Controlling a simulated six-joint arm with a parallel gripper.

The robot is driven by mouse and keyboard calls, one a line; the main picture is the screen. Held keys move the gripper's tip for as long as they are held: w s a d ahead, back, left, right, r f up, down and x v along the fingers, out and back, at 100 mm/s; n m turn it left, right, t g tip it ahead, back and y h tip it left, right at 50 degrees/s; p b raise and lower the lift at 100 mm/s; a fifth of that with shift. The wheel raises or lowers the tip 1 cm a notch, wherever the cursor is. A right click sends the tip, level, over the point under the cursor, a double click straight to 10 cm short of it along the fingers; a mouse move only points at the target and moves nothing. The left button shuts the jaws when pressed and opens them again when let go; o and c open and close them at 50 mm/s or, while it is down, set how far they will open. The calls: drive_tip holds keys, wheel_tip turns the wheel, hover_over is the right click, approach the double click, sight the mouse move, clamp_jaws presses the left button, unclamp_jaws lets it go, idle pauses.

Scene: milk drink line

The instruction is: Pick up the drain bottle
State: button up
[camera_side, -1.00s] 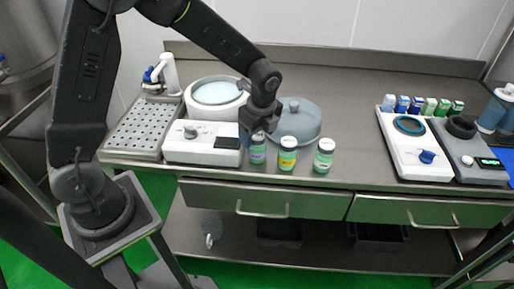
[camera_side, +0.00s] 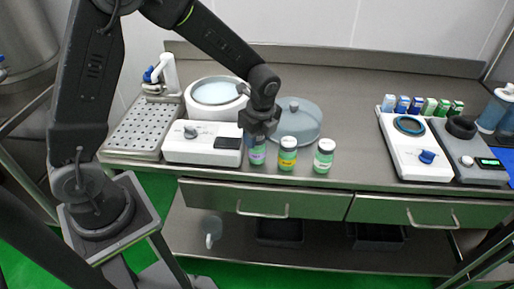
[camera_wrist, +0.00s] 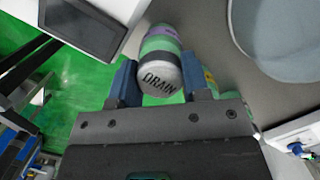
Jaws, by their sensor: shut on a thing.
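The drain bottle (camera_wrist: 161,74) has a grey cap marked DRAIN and a green body with a purple band. In the wrist view it sits between the two blue fingers of my gripper (camera_wrist: 160,84), which is shut on it. In the side view the drain bottle (camera_side: 257,154) is upright at the counter's front, left of two similar bottles, with my gripper (camera_side: 257,138) over its top. The gripper hides its cap there. I cannot tell whether its base touches the counter.
A yellow-banded bottle (camera_side: 287,154) and a white-labelled bottle (camera_side: 323,156) stand close to the right. A white device (camera_side: 201,143) is close on the left. A grey lid (camera_side: 307,118) lies behind. The counter (camera_side: 350,130) is clear farther right.

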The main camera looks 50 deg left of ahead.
wheel_tip(320, 180, up, 9)
drive_tip(key=shift+r, duration=0.1)
drive_tip(key=w+a+r, duration=0.2)
drive_tip(key=a+r, duration=0.5)
drive_tip(key=a, duration=0.6)
drive_tip(key=w+a+f, duration=0.1)
drive_tip(key=a, duration=1)
drive_tip(key=shift+w+a+f, duration=0.15)
drive_tip(key=shift+f, duration=0.25)
drive_tip(key=shift+f, duration=2.55)
drive_tip(key=shift+f, duration=2.2)
